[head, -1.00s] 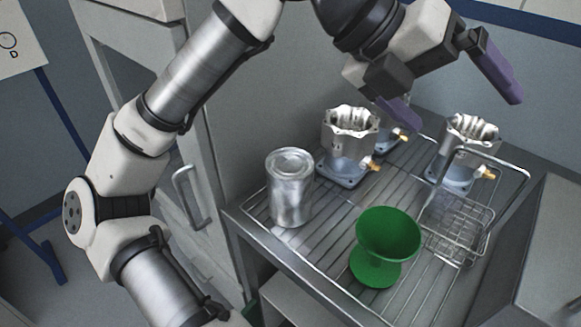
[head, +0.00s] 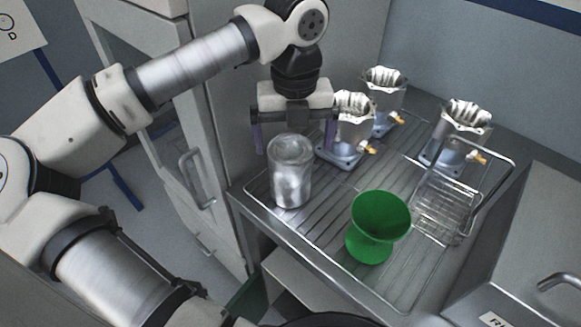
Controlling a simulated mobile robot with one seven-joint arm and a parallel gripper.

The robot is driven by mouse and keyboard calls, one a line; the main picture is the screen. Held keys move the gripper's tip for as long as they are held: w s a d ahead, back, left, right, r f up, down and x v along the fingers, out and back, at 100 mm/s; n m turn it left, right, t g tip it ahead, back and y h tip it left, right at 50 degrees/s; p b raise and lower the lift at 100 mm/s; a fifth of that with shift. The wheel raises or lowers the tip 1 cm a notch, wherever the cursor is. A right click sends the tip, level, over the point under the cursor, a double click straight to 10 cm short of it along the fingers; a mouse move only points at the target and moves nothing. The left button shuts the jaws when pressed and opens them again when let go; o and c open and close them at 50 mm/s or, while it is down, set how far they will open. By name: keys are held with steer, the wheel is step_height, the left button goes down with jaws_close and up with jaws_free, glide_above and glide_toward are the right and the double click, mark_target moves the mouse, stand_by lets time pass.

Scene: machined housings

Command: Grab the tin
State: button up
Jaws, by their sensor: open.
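The tin (head: 291,173) is a plain silver cylinder standing upright at the left end of a wire rack on the bench. My gripper (head: 293,146) is open, pointing down, with its purple fingers on the left and right of the tin's upper part in the picture. The left finger shows beside the tin's top; the right one shows in front of a metal housing. I cannot tell whether either finger touches the tin or how far behind it they are.
A machined housing (head: 352,125) stands close to the right of the tin, with another housing (head: 383,98) behind it and a third (head: 461,135) further right. A green funnel-shaped cup (head: 379,225) stands in front. A wire basket (head: 446,205) is at the right of the rack (head: 325,228).

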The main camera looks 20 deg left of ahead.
mark_target(291, 148)
steer(key=shift+a+f+p, duration=0.2)
steer(key=shift+f+p, duration=0.4)
steer(key=shift+f, duration=0.8)
steer(key=shift+a+f+p, duration=0.15)
steer(key=shift+f+p, duration=0.4)
steer(key=shift+f, duration=0.8)
steer(key=shift+c, duration=0.3)
steer(key=c, duration=1.4)
